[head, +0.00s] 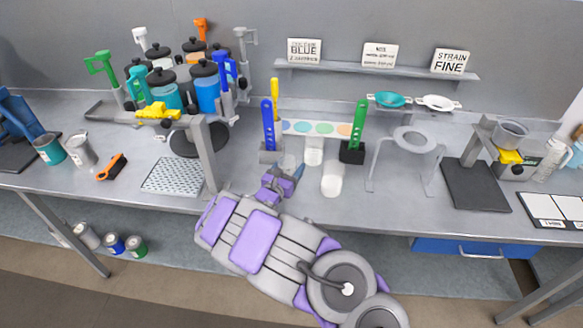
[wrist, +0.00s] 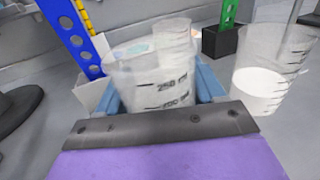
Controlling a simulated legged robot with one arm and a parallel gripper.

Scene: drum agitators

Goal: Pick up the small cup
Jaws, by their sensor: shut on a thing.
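My gripper (head: 288,174) is over the front middle of the bench, with its blue fingers on both sides of a clear graduated cup (wrist: 148,82). It is shut on this cup, which stands roughly upright in the wrist view and has a 250 mark. In the head view the held cup is mostly hidden by the gripper. Another cup (head: 314,152) stands just behind; it also shows past the held cup in the wrist view (wrist: 176,42). A third cup with white contents (head: 332,180) stands to the right, also in the wrist view (wrist: 268,75). Relative cup sizes are hard to judge.
A blue upright (head: 268,125) and a green upright (head: 358,125) stand behind, with a strip of coloured circles (head: 316,128) between them. A grey ring stand (head: 412,140) is to the right. A frame (head: 205,158) and perforated plate (head: 172,176) are to the left.

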